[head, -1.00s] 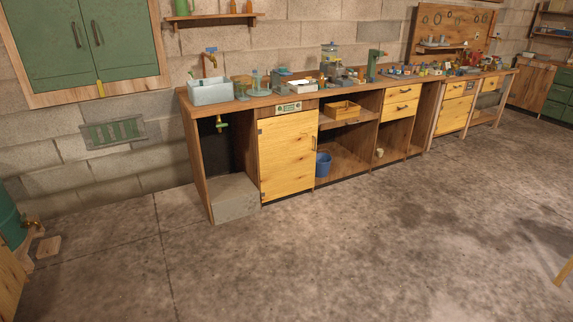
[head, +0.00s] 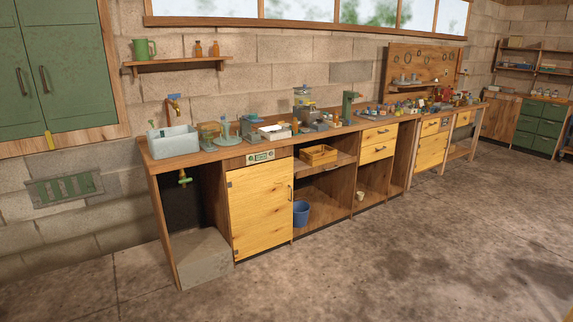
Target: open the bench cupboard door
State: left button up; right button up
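The bench cupboard door (head: 262,211) is a light yellow wooden panel under the bench, left of the open shelves. It is shut. Its dark handle (head: 290,192) is upright near the right edge, and hinges show on its left edge. A small label plate (head: 260,157) sits just above the door. Neither of my grippers shows in the head view.
The long wooden bench (head: 221,153) runs along the block wall, with a sink (head: 173,142) and glassware on top. A blue bucket (head: 301,213) sits on the low shelf. The concrete floor in front is clear.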

aim_at(260, 196)
jog(key=i, duration=2.75)
